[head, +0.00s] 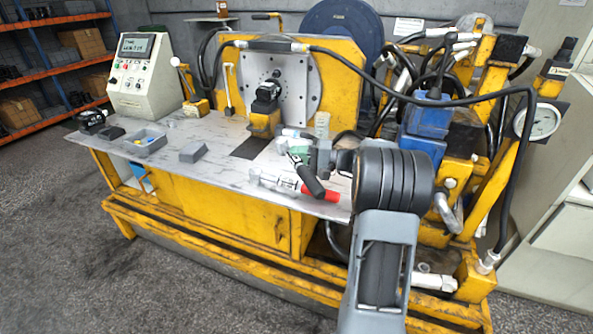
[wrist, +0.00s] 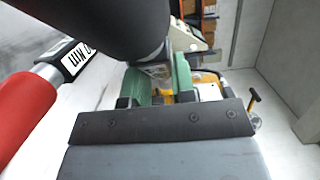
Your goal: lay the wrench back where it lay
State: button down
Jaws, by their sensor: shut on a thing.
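My gripper (head: 300,147), with green jaws, is shut on a black-handled tool (head: 306,176), which I take as the wrench. It is tilted, its thick black handle pointing down toward the table's front edge. In the wrist view the handle (wrist: 105,25) fills the top, and the green jaws (wrist: 163,85) close around its metal part. The tool's far end is hidden by the jaws. A chrome torque wrench with a red handle (head: 322,192) lies on the bench just below it; its red grip also shows in the wrist view (wrist: 22,110). Whether the tool touches it I cannot tell.
The grey bench top (head: 215,178) has clear room left of the chrome tool. A grey tray (head: 145,146) and a grey block (head: 193,152) lie further left. The motor (head: 266,97) on its yellow mount stands behind. Hoses and a blue unit (head: 426,120) crowd the right.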

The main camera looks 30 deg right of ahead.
jog(key=shift+w+d+f, duration=0.1)
jog(key=shift+w+f, duration=0.45)
jog(key=shift+f, duration=0.1)
jog(key=shift+w+f+b, duration=0.2)
jog(key=shift+f+b, duration=0.4)
jog(key=shift+f, duration=1.1)
jog(key=shift+f+b, duration=0.4)
jog(key=shift+f, duration=0.05)
jog(key=c, duration=0.9)
grip_release()
jog(key=shift+c, duration=0.2)
jog(key=shift+r+p, duration=0.6)
jog(key=p+v, duration=0.2)
jog(key=v, duration=1)
jog(key=shift+d+f, duration=0.1)
jog(key=shift+f, duration=0.1)
